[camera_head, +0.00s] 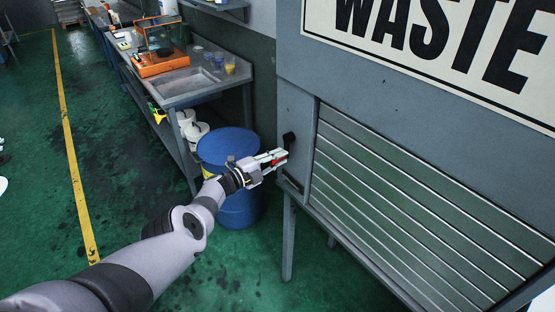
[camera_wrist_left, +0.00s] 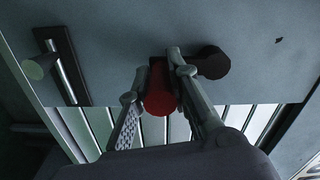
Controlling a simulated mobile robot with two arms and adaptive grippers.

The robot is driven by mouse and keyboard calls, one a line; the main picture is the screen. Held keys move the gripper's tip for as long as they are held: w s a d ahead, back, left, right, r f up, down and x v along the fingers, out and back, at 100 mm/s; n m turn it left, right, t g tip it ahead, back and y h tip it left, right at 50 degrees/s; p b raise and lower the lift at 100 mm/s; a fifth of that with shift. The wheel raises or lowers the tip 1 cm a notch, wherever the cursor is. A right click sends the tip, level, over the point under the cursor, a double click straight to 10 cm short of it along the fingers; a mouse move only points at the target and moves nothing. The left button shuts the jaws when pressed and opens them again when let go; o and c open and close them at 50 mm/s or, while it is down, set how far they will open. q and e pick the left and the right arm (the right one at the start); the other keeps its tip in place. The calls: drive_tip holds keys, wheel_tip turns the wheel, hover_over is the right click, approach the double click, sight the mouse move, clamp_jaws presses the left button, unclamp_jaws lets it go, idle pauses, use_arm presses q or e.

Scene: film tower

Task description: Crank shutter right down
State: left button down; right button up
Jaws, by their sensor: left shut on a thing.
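The slatted grey shutter (camera_head: 425,215) is on the front of the grey cabinet under the WASTE sign, and its slats fill the part of the opening I see. A crank with a red handle (camera_wrist_left: 160,92) sticks out from the cabinet panel left of the shutter; its dark round hub (camera_wrist_left: 212,62) is just right of the handle in the left wrist view. My left gripper (camera_head: 277,158) is shut on the red handle, one finger on each side. The wrist view also shows its fingers (camera_wrist_left: 157,95). My right gripper is not in view.
A pale knob (camera_wrist_left: 40,65) on a dark slotted plate is near the crank. A blue drum (camera_head: 232,147) stands behind my left gripper. A workbench with a sink (camera_head: 184,83) is beyond it. Green floor (camera_head: 120,165) at the left is open.

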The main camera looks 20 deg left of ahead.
use_arm(q)
drive_tip(key=shift+s+d+f, duration=0.1)
drive_tip(key=shift+d+f, duration=0.05)
drive_tip(key=shift+d, duration=0.05)
drive_tip(key=c, duration=1.6)
unclamp_jaws()
drive_tip(key=shift+c, duration=0.2)
drive_tip(key=shift+o, duration=0.8)
drive_tip(key=shift+r, duration=0.2)
drive_tip(key=shift+a, duration=0.15)
drive_tip(key=shift+s+a+f, duration=0.1)
drive_tip(key=shift+s, duration=0.05)
drive_tip(key=shift+v, duration=1.25)
drive_tip(key=shift+s+a+r, duration=0.3)
drive_tip(key=shift+s+r, duration=0.05)
drive_tip(key=shift+r, duration=0.1)
drive_tip(key=v, duration=0.8)
drive_tip(key=shift+s+f, duration=0.15)
drive_tip(key=shift+f, duration=0.25)
drive_tip(key=shift+d, duration=0.15)
